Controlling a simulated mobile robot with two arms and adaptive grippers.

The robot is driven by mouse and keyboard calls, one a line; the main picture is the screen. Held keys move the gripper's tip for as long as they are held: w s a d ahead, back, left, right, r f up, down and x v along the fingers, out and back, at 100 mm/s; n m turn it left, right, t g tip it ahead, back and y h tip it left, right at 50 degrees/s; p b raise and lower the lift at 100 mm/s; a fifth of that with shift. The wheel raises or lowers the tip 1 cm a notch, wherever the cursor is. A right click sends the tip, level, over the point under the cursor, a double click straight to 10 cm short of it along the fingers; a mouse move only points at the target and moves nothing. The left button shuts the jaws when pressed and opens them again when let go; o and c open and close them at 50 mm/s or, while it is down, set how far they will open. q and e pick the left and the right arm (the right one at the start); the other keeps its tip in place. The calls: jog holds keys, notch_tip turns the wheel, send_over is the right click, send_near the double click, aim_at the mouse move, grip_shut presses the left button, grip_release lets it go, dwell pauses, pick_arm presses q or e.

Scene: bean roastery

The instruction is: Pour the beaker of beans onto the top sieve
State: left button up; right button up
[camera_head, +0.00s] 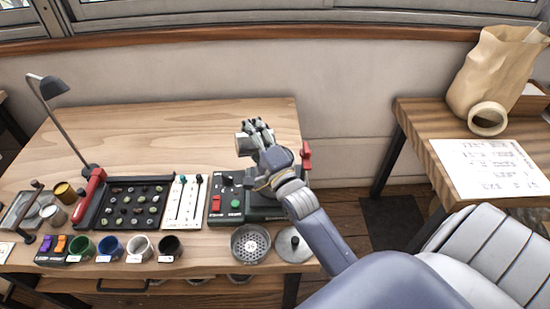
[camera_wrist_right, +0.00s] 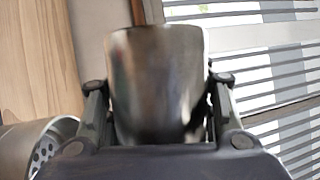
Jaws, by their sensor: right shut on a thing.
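A round metal sieve with holes (camera_head: 250,244) lies at the bench's front edge. A metal rim with a perforated floor (camera_wrist_right: 38,148) shows at lower left in the wrist view. My left gripper is not in view.
A grey lid (camera_head: 293,245) lies right of the sieve. A dark bean tray (camera_head: 130,205), a white slider panel (camera_head: 184,203) and several coloured cups (camera_head: 110,246) stand to the left. A side table (camera_head: 432,135) holds a paper bag (camera_head: 495,75). The bench's back is clear.

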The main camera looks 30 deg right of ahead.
jog(key=shift+s+r, duration=0.15)
jog(key=shift+r, duration=0.05)
jog(key=shift+a, duration=0.1)
jog(key=shift+r+m, duration=0.35)
jog(key=shift+m, duration=0.25)
jog(key=shift+d+p, duration=0.3)
jog(key=shift+s+r+t, duration=0.1)
jog(key=shift+r+t, duration=0.15)
jog(key=shift+t, duration=0.05)
jog(key=shift+r+m, duration=0.1)
jog(key=shift+m, duration=0.2)
